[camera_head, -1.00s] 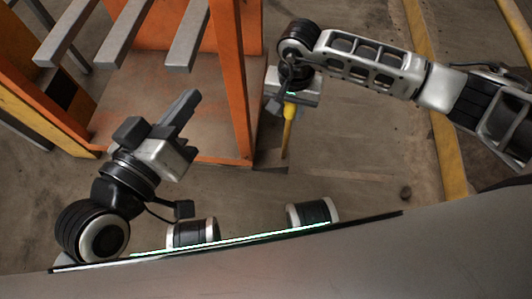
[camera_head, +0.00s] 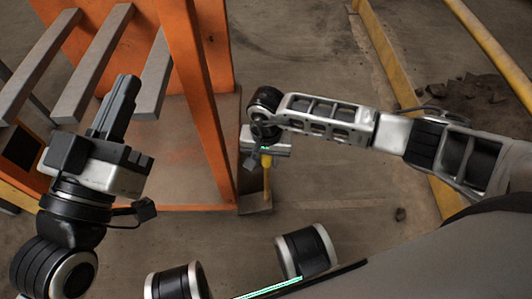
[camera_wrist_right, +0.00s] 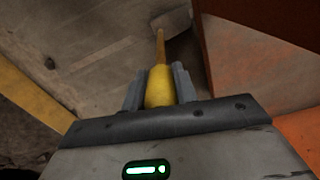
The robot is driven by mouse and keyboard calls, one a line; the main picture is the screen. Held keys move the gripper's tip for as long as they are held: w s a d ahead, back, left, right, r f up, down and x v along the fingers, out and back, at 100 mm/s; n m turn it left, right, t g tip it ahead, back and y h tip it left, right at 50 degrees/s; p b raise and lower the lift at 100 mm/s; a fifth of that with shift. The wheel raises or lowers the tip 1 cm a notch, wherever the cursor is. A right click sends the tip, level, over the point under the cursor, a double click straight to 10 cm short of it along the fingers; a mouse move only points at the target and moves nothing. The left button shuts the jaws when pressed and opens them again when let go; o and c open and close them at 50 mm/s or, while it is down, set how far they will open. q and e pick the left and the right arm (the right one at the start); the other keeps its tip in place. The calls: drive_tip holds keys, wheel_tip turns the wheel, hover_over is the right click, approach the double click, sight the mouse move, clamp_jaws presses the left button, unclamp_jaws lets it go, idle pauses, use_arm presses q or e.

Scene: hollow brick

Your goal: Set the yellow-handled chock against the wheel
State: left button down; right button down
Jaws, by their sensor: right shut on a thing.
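My right gripper (camera_head: 266,158) is shut on the yellow handle (camera_head: 267,180) of the chock. In the right wrist view, the yellow handle (camera_wrist_right: 159,88) stands between the two grey fingers. A grey block (camera_head: 256,204), apparently the chock body, is at the handle's far end, close to the orange frame's lower corner. It shows partly in the right wrist view (camera_wrist_right: 178,20). Whether it touches the floor or the frame I cannot tell. No wheel is clearly visible. My left gripper (camera_head: 122,92) is over the orange frame, away from the chock; its finger gap is hidden.
The orange frame (camera_head: 190,75) with grey bars (camera_head: 95,65) and a brownish base plate (camera_head: 190,130) fills the left and middle. Yellow floor strips (camera_head: 385,60) run at the right, with dark rubble (camera_head: 470,90) beyond. Bare concrete lies below the chock.

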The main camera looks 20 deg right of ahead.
use_arm(q)
drive_tip(key=shift+r, duration=0.25)
use_arm(e)
drive_tip(key=shift+w+a+f, duration=0.1)
use_arm(q)
drive_tip(key=shift+m, duration=0.3)
use_arm(e)
drive_tip(key=shift+f, duration=0.1)
use_arm(q)
drive_tip(key=shift+r+h, duration=0.25)
drive_tip(key=shift+h, duration=0.15)
use_arm(e)
drive_tip(key=c, duration=1.1)
unclamp_jaws()
drive_tip(key=shift+f, duration=0.15)
drive_tip(key=shift+r, duration=0.35)
wheel_tip(320, 180, up, 7)
drive_tip(key=p, duration=0.3)
wheel_tip(320, 180, up, 4)
drive_tip(key=shift+f+p, duration=0.15)
drive_tip(key=shift+p, duration=0.8)
use_arm(q)
wheel_tip(320, 180, down, 7)
drive_tip(key=s+n+g+y, duration=0.2)
drive_tip(key=n+g+y, duration=0.1)
drive_tip(key=n+g, duration=0.1)
drive_tip(key=shift+s+d, duration=0.15)
drive_tip(key=shift+d, duration=0.2)
use_arm(e)
drive_tip(key=shift+r, duration=0.45)
